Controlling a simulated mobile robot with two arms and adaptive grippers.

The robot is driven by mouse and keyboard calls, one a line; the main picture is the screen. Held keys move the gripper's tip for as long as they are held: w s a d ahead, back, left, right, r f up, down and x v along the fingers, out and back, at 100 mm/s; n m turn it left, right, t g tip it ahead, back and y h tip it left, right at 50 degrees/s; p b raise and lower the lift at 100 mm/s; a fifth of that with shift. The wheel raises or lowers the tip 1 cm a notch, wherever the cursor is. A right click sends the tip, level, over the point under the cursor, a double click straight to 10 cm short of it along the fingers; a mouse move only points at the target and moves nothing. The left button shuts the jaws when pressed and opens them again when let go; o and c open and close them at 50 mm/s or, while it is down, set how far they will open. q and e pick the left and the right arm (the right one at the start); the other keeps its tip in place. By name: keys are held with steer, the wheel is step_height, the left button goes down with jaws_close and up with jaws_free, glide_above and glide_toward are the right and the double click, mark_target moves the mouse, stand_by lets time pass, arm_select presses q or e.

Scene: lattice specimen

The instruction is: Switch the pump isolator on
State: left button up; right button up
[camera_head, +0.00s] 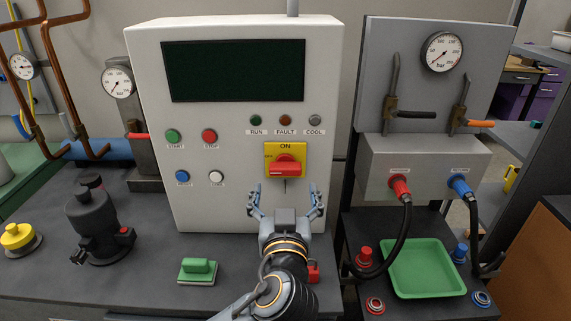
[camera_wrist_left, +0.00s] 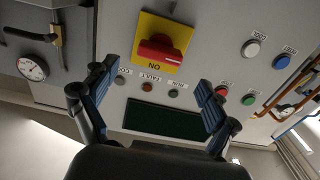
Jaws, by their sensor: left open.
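The pump isolator is a yellow plate (camera_head: 299,150) with a red handle (camera_head: 285,168) on the front of the white cabinet (camera_head: 230,200). "ON" is printed at its top, and a small label sits at its left. The red handle lies roughly horizontal. My left gripper (camera_head: 285,190) is in front of the cabinet, just below the isolator, its fingers spread and empty. In the left wrist view the picture is upside down: the red handle (camera_wrist_left: 160,50) shows ahead, between and beyond the open fingers (camera_wrist_left: 155,80), apart from them. My right gripper is out of view.
START (camera_head: 173,136) and STOP (camera_head: 209,136) buttons, with blue and white ones below, are left of the isolator. Indicator lamps (camera_head: 285,121) and a dark screen (camera_head: 233,71) are above. A green tray (camera_head: 463,285) and hoses stand right; a green-handled block (camera_head: 198,270) lies on the bench.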

mark_target(285, 172)
arm_select(q)
steer(key=w+p, duration=0.1)
steer(key=w, duration=0.5)
steer(key=shift+w+r, duration=0.1)
steer(key=shift+w, duration=0.15)
steer(key=shift+w+p, duration=0.3)
steer(key=shift+w, duration=0.5)
steer(key=c, duration=1.2)
steer(key=shift+o, duration=0.2)
